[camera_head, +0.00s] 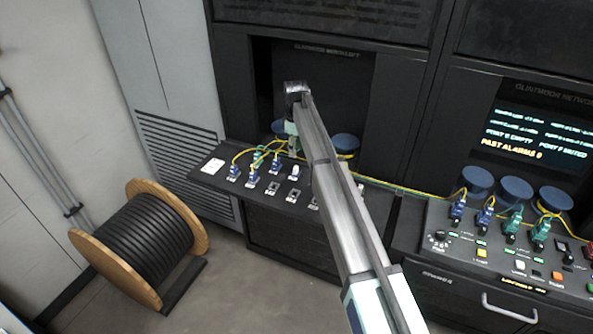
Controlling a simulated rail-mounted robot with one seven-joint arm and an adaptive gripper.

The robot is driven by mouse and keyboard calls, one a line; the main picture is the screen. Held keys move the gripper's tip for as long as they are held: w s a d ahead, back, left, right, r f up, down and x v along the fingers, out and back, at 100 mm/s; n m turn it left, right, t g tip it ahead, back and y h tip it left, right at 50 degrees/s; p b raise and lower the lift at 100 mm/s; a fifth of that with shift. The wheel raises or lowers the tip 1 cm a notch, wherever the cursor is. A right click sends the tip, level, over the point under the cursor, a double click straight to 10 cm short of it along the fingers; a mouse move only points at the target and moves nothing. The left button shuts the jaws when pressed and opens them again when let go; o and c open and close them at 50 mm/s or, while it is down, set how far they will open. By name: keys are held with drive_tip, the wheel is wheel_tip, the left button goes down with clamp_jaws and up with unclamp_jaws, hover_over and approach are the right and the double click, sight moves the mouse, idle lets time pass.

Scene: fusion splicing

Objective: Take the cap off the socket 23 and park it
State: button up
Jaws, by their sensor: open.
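My gripper (294,150) is small in the picture, pointing down over the back of the left sloped panel (213,181); my arm hides part of it. Its fingers are too small to make out, and I see nothing clearly held. The panel carries blue and teal plugs with yellow cables on its left, such as a blue plug (234,171). Several grey square sockets (272,188) sit in its front row. I cannot read the socket numbers, so I cannot tell which is socket 23. I cannot make out its cap. My arm covers the panel's right part.
Blue round spools (346,142) stand behind the panel. A right console (470,262) has blue and green plugs, buttons and a lit screen (535,135). A yellow cable (405,190) runs between the panels. A wooden cable drum (145,240) stands on the floor at left.

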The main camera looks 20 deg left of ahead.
sight(296, 167)
drive_tip(key=shift+f+b, duration=1.65)
drive_tip(key=shift+f, duration=2.85)
clamp_jaws()
drive_tip(key=shift+r, duration=0.15)
drive_tip(key=shift+r+p, duration=1.3)
drive_tip(key=shift+r, duration=1.55)
drive_tip(key=shift+w, duration=0.1)
